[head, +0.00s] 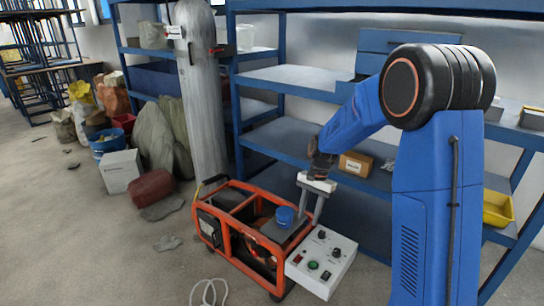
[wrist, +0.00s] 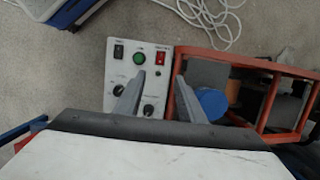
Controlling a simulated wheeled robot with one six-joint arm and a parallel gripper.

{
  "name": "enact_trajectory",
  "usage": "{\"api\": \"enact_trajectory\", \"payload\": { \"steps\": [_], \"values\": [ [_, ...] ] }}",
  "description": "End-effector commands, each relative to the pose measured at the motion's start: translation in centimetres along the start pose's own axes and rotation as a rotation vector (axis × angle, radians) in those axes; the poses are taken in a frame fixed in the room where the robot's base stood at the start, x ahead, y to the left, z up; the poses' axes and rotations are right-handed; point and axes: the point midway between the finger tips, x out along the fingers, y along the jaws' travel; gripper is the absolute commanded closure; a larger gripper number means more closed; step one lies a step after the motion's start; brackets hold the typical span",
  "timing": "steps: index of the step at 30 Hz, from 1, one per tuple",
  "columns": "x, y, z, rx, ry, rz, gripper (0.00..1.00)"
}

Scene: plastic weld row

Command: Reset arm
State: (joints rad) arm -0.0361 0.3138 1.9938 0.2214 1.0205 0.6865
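My gripper (head: 306,220) points down over the white control box (head: 322,262) and the right end of the orange-framed machine (head: 226,235). In the wrist view my gripper (wrist: 160,78) shows two grey fingers standing apart with nothing between them. The control box (wrist: 124,75) lies below and to the left there, with a green button, a red switch, a black switch and dark knobs. The orange frame (wrist: 228,56) with a blue round cap (wrist: 211,104) is to the right. Whether the fingers touch anything is hard to tell; they appear above the box.
Blue shelving (head: 300,78) stands close behind my arm, with a cardboard box (head: 356,163) on a shelf and a yellow bin (head: 497,208) at right. A grey cylinder (head: 202,95), sacks (head: 153,140) and a white carton (head: 121,171) stand left. A white cable (head: 209,291) lies on open floor.

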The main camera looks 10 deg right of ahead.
Motion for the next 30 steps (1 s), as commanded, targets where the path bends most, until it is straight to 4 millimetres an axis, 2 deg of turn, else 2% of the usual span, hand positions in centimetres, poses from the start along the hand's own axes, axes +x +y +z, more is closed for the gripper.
{"api": "enact_trajectory", "payload": {
  "steps": [5,15,22,30],
  "values": [
    [-2.5,1.6,1.6,-0.053,0.037,-0.021,0.64],
    [-8.1,7.2,6.7,-0.221,0.151,-0.063,0.64],
    [-10.7,11.2,10.2,-0.334,0.233,-0.082,0.64],
    [-12.6,16.1,14.2,-0.461,0.333,-0.093,0.64]
  ]
}}
